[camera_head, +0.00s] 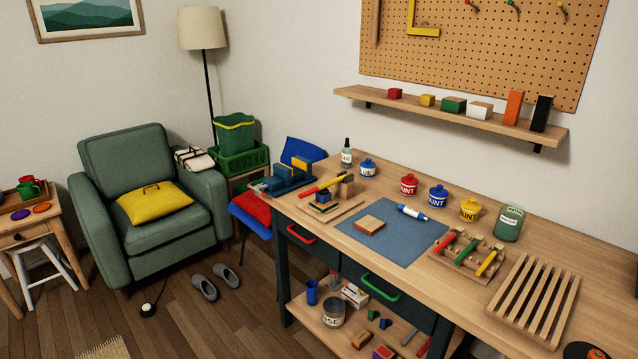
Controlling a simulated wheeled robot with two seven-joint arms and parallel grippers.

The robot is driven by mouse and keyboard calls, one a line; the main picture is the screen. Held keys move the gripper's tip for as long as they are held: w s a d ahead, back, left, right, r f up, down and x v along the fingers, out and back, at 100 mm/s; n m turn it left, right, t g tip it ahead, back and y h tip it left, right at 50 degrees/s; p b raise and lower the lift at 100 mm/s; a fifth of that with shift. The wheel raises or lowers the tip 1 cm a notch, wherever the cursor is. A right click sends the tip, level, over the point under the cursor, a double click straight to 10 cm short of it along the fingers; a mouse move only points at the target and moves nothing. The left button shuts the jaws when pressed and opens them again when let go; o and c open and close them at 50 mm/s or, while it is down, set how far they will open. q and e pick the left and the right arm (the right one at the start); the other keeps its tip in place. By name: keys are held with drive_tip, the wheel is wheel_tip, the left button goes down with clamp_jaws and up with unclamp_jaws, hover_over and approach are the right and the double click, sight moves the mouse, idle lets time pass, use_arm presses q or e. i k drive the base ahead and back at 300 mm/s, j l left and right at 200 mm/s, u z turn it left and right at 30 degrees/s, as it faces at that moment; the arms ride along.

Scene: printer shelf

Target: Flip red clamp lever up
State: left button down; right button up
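A wooden rack (457,268) on the workbench carries a red lever (445,243), a green lever (464,252) and a yellow lever (488,262), side by side. The red lever is the leftmost. It appears to lie slanted along the rack; its exact angle and its pivot are too small to tell. No gripper is near it. Neither my left nor my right gripper is in view.
The workbench (590,263) holds a blue mat (390,245) left of the rack, a slatted wooden grid (537,300) to its right, paint jars behind, and a blue vise (290,180) at the left end. A wall shelf (455,117) hangs above.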

sight(322, 189)
drive_tip(key=i+j+z, duration=0.15)
drive_tip(key=i, duration=1.15)
